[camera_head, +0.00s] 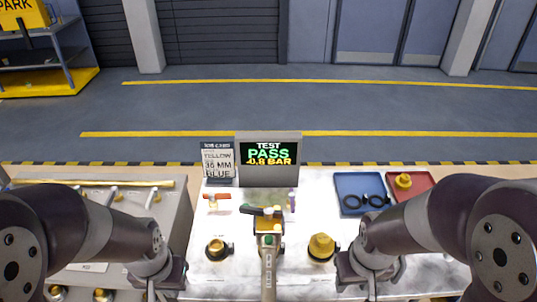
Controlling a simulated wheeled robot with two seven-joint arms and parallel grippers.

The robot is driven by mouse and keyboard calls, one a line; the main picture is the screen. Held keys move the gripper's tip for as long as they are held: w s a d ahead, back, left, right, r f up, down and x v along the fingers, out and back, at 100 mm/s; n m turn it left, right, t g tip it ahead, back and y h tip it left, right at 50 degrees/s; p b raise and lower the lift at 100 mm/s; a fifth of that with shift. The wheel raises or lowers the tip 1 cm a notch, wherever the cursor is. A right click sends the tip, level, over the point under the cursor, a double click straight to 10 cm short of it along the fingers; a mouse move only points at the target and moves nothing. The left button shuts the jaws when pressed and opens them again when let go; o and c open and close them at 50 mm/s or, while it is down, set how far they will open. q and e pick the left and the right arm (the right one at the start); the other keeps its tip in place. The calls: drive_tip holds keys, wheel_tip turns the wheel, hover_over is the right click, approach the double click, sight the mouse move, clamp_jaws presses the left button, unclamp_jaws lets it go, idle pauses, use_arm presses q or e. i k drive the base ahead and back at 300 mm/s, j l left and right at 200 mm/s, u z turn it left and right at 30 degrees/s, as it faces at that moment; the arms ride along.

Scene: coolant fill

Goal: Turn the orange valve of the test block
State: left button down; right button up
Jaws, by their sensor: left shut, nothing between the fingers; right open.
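A small orange-red handle (217,197) lies crosswise on a short fitting at the back left of the white worktop, below the job card. It looks like the orange valve. A block with a dark lever (262,211) and brass parts stands to its right, in front of the display. My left gripper (166,284) is at the lower left, in front of and left of the orange handle, apart from it. It is shut and empty. My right gripper (358,283) is at the lower right, open, away from the valve. The fingertips of both are largely cut off by the bottom edge.
The display (270,177) reads TEST PASS, -0.8 BAR. The job card (218,180) stands beside it. Blue tray (349,181) holds black rings; red tray (420,181) is right. A grey hose (268,275) runs forward mid-table.

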sight(211, 196)
drive_tip(key=l, duration=0.6)
drive_tip(key=i+l, duration=0.4)
drive_tip(key=l, duration=0.25)
drive_tip(key=i+l+u, duration=0.1)
drive_tip(key=i+l, duration=0.1)
drive_tip(key=l, duration=0.1)
